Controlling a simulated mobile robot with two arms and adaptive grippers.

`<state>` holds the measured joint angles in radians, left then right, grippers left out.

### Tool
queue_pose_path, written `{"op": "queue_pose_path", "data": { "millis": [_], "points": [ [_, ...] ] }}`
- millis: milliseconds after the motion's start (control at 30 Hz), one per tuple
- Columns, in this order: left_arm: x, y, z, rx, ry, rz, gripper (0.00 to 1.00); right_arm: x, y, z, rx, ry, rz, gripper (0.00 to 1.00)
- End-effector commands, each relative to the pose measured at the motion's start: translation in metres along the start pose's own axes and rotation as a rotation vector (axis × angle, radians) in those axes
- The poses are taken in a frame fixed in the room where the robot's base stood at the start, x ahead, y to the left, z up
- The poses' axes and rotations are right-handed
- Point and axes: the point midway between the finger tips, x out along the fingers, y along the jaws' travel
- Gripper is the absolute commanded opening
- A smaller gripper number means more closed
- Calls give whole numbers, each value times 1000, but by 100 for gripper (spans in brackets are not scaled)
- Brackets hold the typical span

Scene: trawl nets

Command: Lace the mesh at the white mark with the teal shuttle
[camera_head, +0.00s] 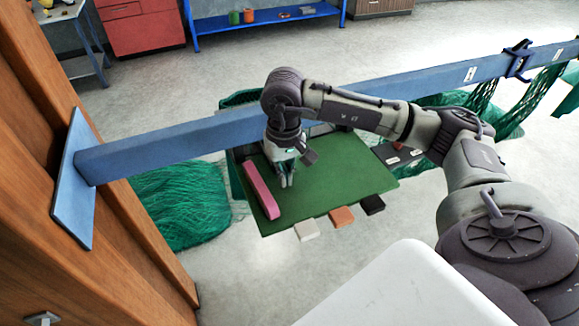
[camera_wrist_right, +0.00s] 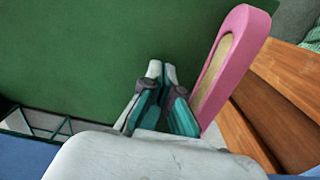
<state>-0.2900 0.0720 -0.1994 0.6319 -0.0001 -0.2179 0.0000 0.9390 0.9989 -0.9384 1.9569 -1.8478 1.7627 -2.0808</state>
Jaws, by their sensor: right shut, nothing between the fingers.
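My right gripper (camera_head: 286,184) is shut and empty, pointing down over the green board (camera_head: 340,185). In the right wrist view its closed fingers (camera_wrist_right: 165,95) have teal and grey parts and hold nothing. A pink shuttle (camera_head: 262,190) lies on the board just left of the gripper; it also shows in the wrist view (camera_wrist_right: 232,65), with a tan inset. I cannot make out a teal shuttle in either view. Green netting (camera_head: 185,203) lies in a heap at left, and more netting hangs at the right (camera_head: 535,95). No white mark on the mesh can be made out. My left gripper is not in view.
A blue beam (camera_head: 180,145) crosses behind the board, with a dark blue clamp (camera_head: 517,58) at right. White (camera_head: 307,230), orange (camera_head: 342,217) and black (camera_head: 373,204) blocks sit at the board's front edge. A wooden post (camera_head: 100,190) stands left.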

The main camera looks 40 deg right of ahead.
Motion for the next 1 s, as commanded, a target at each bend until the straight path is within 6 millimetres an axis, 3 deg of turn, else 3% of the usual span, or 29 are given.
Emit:
{"op": "queue_pose_path", "data": {
  "millis": [200, 500, 767, 1000],
  "points": [
    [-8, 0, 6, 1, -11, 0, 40, 0, 0, -12, -1, -1, -1, 0],
    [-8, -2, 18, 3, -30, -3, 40, 1, 0, -13, -1, -1, 0, 0],
    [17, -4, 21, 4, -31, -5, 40, 5, -1, -38, 3, 3, -1, 0],
    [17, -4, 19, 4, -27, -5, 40, 0, 0, -44, -1, -2, 0, 0]
  ]
}}
